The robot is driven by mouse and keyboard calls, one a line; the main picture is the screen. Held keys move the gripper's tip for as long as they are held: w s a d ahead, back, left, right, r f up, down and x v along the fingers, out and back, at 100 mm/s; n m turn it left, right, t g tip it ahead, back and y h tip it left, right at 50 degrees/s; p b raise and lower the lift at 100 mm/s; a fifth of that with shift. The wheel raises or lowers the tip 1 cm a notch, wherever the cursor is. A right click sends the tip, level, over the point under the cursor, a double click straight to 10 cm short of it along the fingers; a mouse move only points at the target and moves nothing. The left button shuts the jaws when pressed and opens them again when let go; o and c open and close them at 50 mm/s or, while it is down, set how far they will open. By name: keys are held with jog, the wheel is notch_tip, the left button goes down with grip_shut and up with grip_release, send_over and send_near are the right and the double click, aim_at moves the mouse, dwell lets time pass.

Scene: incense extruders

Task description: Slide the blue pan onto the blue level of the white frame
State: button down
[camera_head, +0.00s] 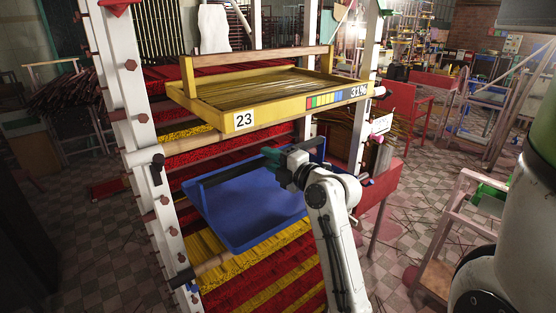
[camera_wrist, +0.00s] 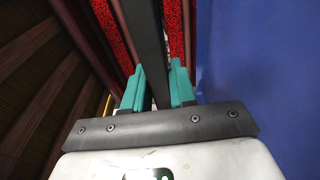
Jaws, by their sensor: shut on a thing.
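The blue pan (camera_head: 250,212) is between the posts of the white frame (camera_head: 118,95), below the yellow tray, and looks tilted. Its blue surface (camera_wrist: 265,80) fills the right of the wrist view. My gripper (camera_head: 275,157) is shut on the pan's dark handle bar (camera_head: 228,170); the teal fingers (camera_wrist: 158,88) flank the bar in the wrist view. A blue mark (camera_head: 192,288) shows low on the left post, by a wooden rail (camera_head: 207,268) just under the pan's near corner. I cannot tell whether pan and rail touch. My wrist hides the pan's right side.
Red and yellow incense bundles (camera_head: 265,265) lie behind and below the pan. A red table (camera_head: 382,190) stands close on the right. Tiled floor (camera_head: 95,260) is open at left.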

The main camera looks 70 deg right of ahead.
aim_at(266, 183)
jog(key=shift+w+d+f, duration=0.15)
jog(key=shift+w+d, duration=0.2)
jog(key=shift+w, duration=0.2)
jog(key=shift+w+d+f, duration=0.15)
jog(key=shift+w+d, duration=0.15)
jog(key=shift+w, duration=0.2)
jog(key=shift+f+b, duration=0.9)
jog(key=shift+b, duration=0.4)
jog(key=c, duration=0.8)
grip_release()
jog(key=shift+s, duration=0.1)
jog(key=shift+f, duration=0.15)
jog(key=o, duration=0.3)
